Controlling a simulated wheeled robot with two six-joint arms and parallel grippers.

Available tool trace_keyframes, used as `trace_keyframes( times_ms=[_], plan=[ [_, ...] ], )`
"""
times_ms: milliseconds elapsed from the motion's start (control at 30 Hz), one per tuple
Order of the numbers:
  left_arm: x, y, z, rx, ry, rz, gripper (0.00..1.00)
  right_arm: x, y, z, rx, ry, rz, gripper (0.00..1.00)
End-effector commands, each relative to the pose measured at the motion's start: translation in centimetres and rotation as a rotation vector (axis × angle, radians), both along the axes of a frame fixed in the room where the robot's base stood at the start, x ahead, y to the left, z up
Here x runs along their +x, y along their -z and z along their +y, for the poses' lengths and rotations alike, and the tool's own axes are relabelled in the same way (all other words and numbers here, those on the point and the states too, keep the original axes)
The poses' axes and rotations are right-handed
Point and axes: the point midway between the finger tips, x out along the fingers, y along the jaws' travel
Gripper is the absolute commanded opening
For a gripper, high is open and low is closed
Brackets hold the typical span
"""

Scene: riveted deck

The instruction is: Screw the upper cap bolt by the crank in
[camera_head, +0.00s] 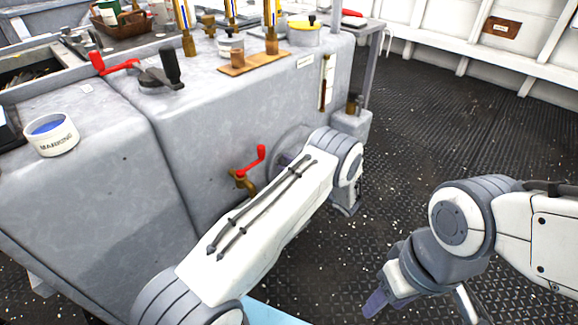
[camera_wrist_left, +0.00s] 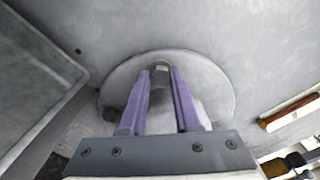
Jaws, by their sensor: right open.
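A round grey cap (camera_head: 288,142) sits on the side of the grey housing, partly hidden by my left arm. It fills the middle of the left wrist view (camera_wrist_left: 215,85). A crank (camera_head: 246,172) with a red handle and brass base is just left of it. My left gripper (camera_wrist_left: 160,72) points at the cap, its purple fingers either side of a dark grey bolt (camera_wrist_left: 160,69) near the cap's upper edge. The bolt appears to fill the gap between the fingertips. My right gripper (camera_head: 424,300) is open and empty at lower right, over the floor.
On the housing top are a white tub (camera_head: 50,134) with blue contents, a red-handled lever (camera_head: 112,64), a dark grip (camera_head: 168,66), brass-based posts and a yellow-lidded pot (camera_head: 303,35). The dark deck floor (camera_head: 440,120) on the right is clear.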

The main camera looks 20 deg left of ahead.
Motion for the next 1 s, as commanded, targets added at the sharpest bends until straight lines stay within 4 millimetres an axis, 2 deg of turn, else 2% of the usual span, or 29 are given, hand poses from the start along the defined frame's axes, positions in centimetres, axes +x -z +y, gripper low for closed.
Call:
trace_keyframes(
  times_ms=[100, 133, 467, 1000],
  plan=[
    [0.0, 0.1, 0.0, 0.0, -0.001, 0.001, 0.0, 0.0, 0.0, 0.0, 0.0, 0.0, 0.0, 0.5],
    [0.0, 0.1, -0.7, -0.001, 0.002, 0.0, 0.0, 0.0, 0.0, 0.0, 0.0, 0.0, 0.0, 0.5],
    [0.0, 0.0, 0.1, 0.021, -0.002, 0.066, 0.0, 0.0, -0.4, 0.0, 0.0, 0.0, 0.0, 0.5],
    [-0.1, 0.0, 0.4, 0.149, -0.007, 0.423, 0.0, 0.0, -1.6, 0.0, 0.0, 0.0, 0.0, 0.5]
  ],
)
